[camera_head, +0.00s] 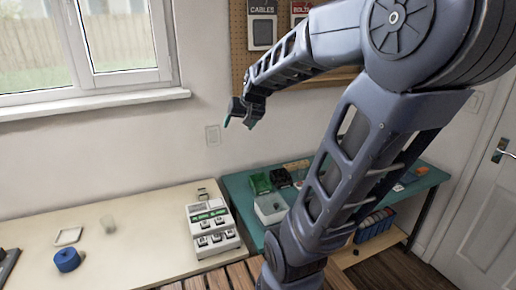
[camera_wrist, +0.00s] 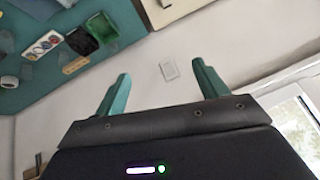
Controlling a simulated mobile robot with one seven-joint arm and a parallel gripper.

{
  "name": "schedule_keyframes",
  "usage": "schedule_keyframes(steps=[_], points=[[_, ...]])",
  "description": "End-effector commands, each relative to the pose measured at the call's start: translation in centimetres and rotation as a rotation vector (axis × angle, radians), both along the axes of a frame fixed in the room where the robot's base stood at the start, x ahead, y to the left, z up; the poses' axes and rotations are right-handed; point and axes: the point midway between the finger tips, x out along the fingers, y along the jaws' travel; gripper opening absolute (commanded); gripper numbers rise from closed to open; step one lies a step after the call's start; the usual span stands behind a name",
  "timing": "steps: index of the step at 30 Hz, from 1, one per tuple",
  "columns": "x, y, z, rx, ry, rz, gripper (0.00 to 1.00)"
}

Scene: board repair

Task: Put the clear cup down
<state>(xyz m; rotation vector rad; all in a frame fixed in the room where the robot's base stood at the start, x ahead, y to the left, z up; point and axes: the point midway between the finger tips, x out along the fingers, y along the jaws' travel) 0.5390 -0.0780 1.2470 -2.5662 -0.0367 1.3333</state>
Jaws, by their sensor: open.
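A clear cup (camera_head: 108,224) stands on the pale table at the left in the head view, faint and see-through. My gripper (camera_head: 238,124) is raised high in front of the wall, well above and to the right of the cup, apart from everything. In the wrist view my gripper (camera_wrist: 160,90) shows two teal fingers spread wide with nothing between them. The cup is not in the wrist view.
The pale table (camera_head: 140,262) also holds a blue roll (camera_head: 66,260), a small square tray (camera_head: 68,237) and a white-green button device (camera_head: 212,228). A teal bench (camera_head: 238,187) with bins stands to the right. A window (camera_head: 125,40) is at left.

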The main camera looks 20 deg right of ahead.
Motion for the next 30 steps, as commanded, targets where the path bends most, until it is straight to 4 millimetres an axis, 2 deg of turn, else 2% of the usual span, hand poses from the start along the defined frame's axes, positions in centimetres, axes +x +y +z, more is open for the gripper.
schedule_keyframes(steps=[1, 6, 12, 18, 30], points=[[-2.1, 0.3, 0.0, -0.020, 0.017, 0.023, 0.72], [-8.4, 0.7, -0.8, -0.101, 0.101, 0.083, 0.72], [-13.9, 0.2, -1.7, -0.187, 0.177, 0.113, 0.72], [-16.0, -0.2, -2.3, -0.223, 0.211, 0.117, 0.72], [-16.0, -0.2, -2.3, -0.225, 0.212, 0.117, 0.72]])
